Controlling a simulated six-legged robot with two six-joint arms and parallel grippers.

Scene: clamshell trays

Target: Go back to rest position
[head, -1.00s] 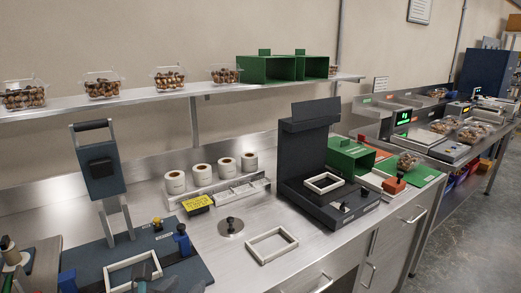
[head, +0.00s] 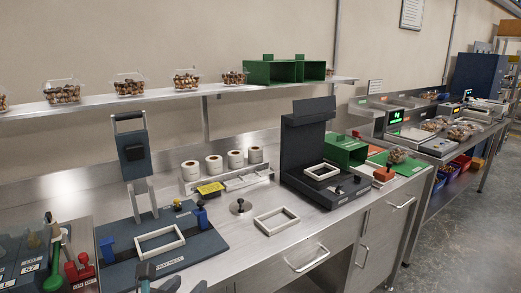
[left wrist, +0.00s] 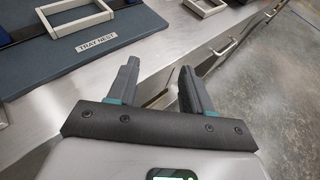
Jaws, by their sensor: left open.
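My left gripper (head: 160,284) shows only in part at the bottom edge of the head view, in front of the tray nest board. In the left wrist view its two dark fingers (left wrist: 158,70) are spread apart with nothing between them. They hang at the front edge of the steel counter, over the drawer fronts. The dark blue board (left wrist: 95,60) labelled TRAY NEST lies on the counter, with an empty pale frame (head: 160,243) on it. My right gripper is not in view.
A second pale frame (head: 277,220) lies on the counter (head: 235,240). A dark press-like station (head: 307,150) and green boxes (head: 345,151) stand to the right. Red and green handled tools (head: 80,272) are at lower left. Clamshells of nuts (head: 130,85) line the shelf. Floor at right is clear.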

